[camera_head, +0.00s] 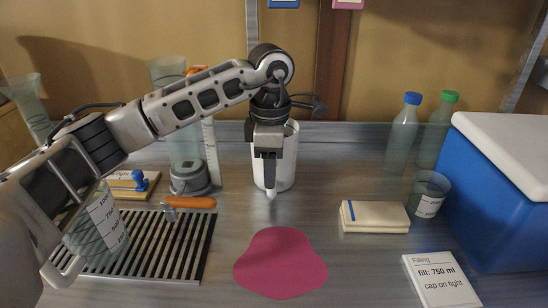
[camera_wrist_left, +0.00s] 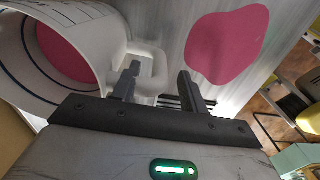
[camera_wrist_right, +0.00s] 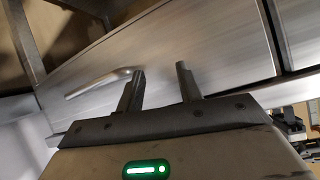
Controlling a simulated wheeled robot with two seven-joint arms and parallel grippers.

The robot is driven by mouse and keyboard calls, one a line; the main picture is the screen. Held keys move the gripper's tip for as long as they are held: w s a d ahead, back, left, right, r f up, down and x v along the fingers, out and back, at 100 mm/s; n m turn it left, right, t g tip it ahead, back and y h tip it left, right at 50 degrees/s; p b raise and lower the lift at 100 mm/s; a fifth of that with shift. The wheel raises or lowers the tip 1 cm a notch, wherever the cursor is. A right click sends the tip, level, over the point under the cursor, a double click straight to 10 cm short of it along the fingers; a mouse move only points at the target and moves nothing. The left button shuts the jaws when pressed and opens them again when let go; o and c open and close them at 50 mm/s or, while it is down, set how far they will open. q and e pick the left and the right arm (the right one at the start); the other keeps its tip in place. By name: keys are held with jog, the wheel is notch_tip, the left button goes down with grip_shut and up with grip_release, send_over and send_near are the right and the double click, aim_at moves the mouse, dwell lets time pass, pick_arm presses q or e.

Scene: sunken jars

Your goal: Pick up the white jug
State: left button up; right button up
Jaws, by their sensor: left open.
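The white jug (camera_head: 289,163) stands upright on the metal bench, partly hidden behind my left gripper (camera_head: 270,183). In the left wrist view the jug (camera_wrist_left: 104,22) shows its open mouth at the left, with dark lines on the inner wall and pink inside. Its handle (camera_wrist_left: 159,60) reaches out towards the fingers. My left gripper (camera_wrist_left: 159,75) is open, pointing down at the handle, with part of the handle between the fingertips; I cannot tell whether they touch it. My right gripper (camera_wrist_right: 158,72) is open and empty, in front of a metal drawer, outside the head view.
A pink puddle (camera_head: 280,263) lies in front of the jug. A drain grate (camera_head: 185,245), an orange-handled tool (camera_head: 192,202) and a grey-based glass cylinder (camera_head: 190,178) are left. A folded cloth (camera_head: 375,217), a beaker (camera_head: 428,195), two bottles and a blue cooler (camera_head: 490,190) are right.

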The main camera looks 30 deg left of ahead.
pick_arm(q)
jog(key=shift+f, duration=0.45)
jog(key=shift+c, duration=0.3)
grip_shut()
jog(key=shift+w+r, duration=0.1)
jog(key=shift+r, duration=0.05)
dwell(0.7)
